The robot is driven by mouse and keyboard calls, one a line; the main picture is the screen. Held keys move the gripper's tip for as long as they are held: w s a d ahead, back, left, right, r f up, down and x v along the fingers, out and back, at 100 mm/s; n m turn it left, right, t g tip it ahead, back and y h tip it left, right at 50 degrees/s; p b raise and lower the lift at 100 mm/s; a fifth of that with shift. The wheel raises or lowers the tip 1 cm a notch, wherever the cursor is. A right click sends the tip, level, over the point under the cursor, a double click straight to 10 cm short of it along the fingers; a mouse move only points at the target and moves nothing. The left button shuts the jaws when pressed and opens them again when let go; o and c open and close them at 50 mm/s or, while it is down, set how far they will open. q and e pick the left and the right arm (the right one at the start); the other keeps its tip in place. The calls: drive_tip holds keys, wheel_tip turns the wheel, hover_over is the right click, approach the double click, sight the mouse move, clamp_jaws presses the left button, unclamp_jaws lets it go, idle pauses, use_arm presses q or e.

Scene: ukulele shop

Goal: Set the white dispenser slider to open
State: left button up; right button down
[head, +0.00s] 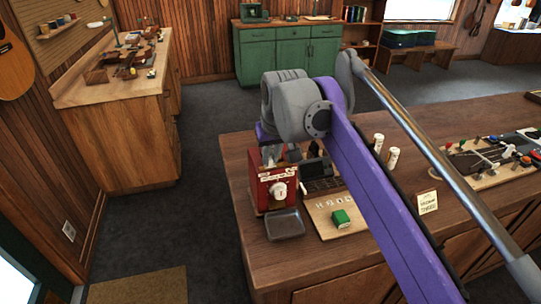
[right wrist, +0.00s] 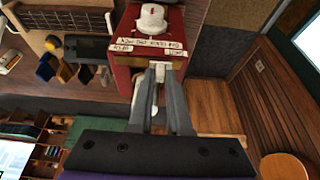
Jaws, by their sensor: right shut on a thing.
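The red dispenser (head: 262,188) stands at the left end of the wooden counter, and it fills the upper middle of the right wrist view (right wrist: 122,24), seen upside down. It has a round white knob (right wrist: 152,18) and a white label strip too small to read surely. The small white slider (right wrist: 160,68) is at the edge beside the label. My right gripper (right wrist: 159,80) is shut on the slider, one finger on each side. In the head view my right arm reaches over the counter and hides most of this contact. My left gripper is not in view.
A dark tray (head: 286,224) sits before the dispenser. Two white bottles (head: 392,159) and a small sign (head: 427,202) stand farther right. The floor left of the counter is clear.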

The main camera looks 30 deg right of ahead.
sight(283, 162)
drive_tip(key=d, duration=0.3)
drive_tip(key=shift+s+d+p, duration=0.4)
drive_tip(key=shift+a, duration=0.1)
drive_tip(key=c, duration=1.3)
unclamp_jaws()
drive_tip(key=o, duration=0.4)
drive_tip(key=shift+d, duration=0.2)
drive_tip(key=shift+o, duration=0.2)
drive_tip(key=shift+a+r, duration=0.15)
drive_tip(key=d+p+v, duration=0.1)
drive_tip(key=v, duration=0.9)
drive_tip(key=shift+s+a+r, duration=0.25)
drive_tip(key=shift+a, duration=0.25)
